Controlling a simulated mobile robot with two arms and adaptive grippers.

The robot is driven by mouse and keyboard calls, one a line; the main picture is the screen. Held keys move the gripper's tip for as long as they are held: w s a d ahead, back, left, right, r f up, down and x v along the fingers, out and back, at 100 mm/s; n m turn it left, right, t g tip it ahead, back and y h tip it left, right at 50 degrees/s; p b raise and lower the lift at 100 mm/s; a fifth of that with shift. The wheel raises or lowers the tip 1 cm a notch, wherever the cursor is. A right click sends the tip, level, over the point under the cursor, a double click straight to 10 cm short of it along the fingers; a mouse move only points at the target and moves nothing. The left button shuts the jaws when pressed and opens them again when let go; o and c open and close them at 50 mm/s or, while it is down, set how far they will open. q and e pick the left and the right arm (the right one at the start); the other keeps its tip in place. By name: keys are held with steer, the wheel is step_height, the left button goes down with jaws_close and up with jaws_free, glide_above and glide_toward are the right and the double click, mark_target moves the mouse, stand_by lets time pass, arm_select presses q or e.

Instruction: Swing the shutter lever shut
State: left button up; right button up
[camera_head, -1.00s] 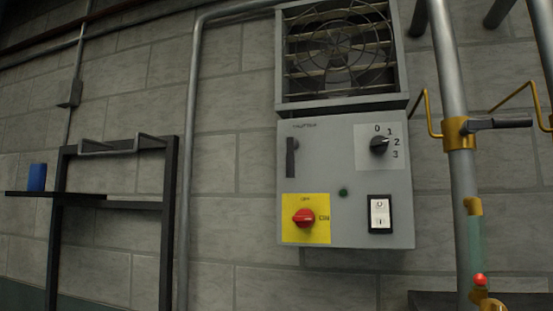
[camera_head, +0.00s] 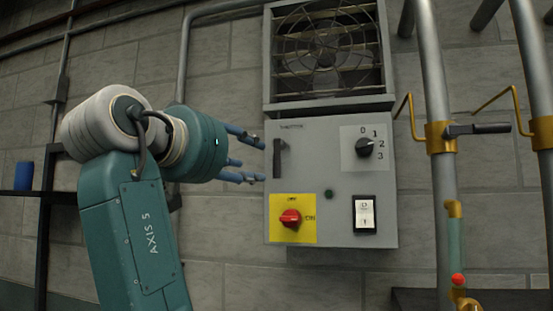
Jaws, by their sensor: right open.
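The shutter lever (camera_head: 277,160) is a short dark handle at the upper left of the grey control box (camera_head: 340,220), under a small label. It hangs straight down. The louvred shutter with a round fan guard (camera_head: 325,50) sits above the box, and its slats show behind the guard. My right gripper (camera_head: 261,159) has blue fingers, spread apart and empty. It points right at the box's left edge, its fingertips just left of the lever in the picture. I cannot tell whether they touch the box. My left gripper is not in view.
The box also carries a red knob (camera_head: 290,218) on a yellow plate, a black dial (camera_head: 364,147), a white rocker switch (camera_head: 365,214) and a green lamp (camera_head: 328,195). Pipes with a brass valve (camera_head: 440,137) stand at right. A blue object (camera_head: 24,176) sits on a shelf at left.

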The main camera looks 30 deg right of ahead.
mark_target(278, 161)
steer(key=p+x, duration=0.1)
steer(key=x, duration=0.2)
steer(key=r+p+x, duration=0.1)
steer(key=p+x, duration=0.1)
steer(key=x, duration=0.1)
steer(key=s+p+x, duration=0.1)
steer(key=p+x, duration=0.1)
steer(key=x, duration=0.1)
steer(key=shift+w+d+r, duration=0.15)
steer(key=shift+w+d, duration=0.1)
steer(key=shift+d, duration=0.35)
steer(key=shift+w+d, duration=0.25)
steer(key=shift+c, duration=0.3)
jaws_close()
